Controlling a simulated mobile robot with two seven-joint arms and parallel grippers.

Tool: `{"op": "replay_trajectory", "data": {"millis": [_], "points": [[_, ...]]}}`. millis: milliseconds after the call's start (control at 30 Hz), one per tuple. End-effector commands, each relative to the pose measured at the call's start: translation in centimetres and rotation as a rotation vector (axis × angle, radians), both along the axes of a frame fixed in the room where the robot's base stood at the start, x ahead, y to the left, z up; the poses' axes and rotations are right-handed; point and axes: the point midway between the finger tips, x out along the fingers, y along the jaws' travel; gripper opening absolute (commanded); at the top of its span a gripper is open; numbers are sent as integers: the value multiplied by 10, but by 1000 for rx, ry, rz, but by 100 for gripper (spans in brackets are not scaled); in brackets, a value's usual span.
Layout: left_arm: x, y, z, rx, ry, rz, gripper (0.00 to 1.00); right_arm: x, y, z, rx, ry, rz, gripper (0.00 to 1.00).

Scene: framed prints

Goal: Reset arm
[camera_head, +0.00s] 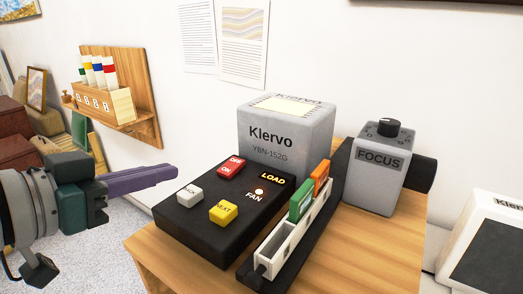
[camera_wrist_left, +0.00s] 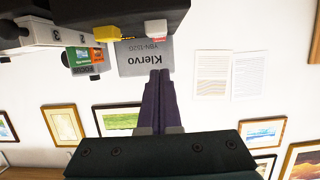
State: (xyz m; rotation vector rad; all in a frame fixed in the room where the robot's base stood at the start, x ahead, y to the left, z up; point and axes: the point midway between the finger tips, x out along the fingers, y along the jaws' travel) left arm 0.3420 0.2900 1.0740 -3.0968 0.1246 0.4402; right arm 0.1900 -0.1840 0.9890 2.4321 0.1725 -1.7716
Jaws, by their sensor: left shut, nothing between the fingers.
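My left gripper (camera_head: 172,174) comes in from the left in the head view, its purple fingers together and empty. It is in the air left of the black control box (camera_head: 205,222), apart from it. The box carries a red OFF/ON switch (camera_head: 231,167), a white BACK button (camera_head: 189,194) and a yellow NEXT button (camera_head: 223,212). The wrist view looks upside down, with the shut fingers (camera_wrist_left: 161,75) pointing toward the grey Klervo block (camera_wrist_left: 142,57). My right gripper is not in view.
A wooden table (camera_head: 165,268) carries the box, the grey Klervo projector (camera_head: 285,140), a slide tray (camera_head: 290,240) with green and orange slides, and a FOCUS unit (camera_head: 378,165). A wooden wall rack (camera_head: 122,95) hangs at left. Open floor lies beneath my gripper.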

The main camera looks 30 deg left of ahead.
Motion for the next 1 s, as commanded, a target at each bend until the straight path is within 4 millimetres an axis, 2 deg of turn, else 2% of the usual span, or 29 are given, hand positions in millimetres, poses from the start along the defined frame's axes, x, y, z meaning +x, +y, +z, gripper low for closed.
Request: {"op": "replay_trajectory", "data": {"millis": [467, 600, 667, 800, 1000], "points": [[0, -1, 0, 0, 5, 3, 0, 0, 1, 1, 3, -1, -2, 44], [-8, -6, -8, 21, 96, 46, 0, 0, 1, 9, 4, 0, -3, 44], [-17, -13, -16, 39, 181, 76, 0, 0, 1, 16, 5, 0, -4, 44], [-53, -39, -33, 88, 449, 107, 0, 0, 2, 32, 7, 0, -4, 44], [-114, -83, -36, 131, 790, 26, 0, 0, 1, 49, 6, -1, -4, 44]]}}
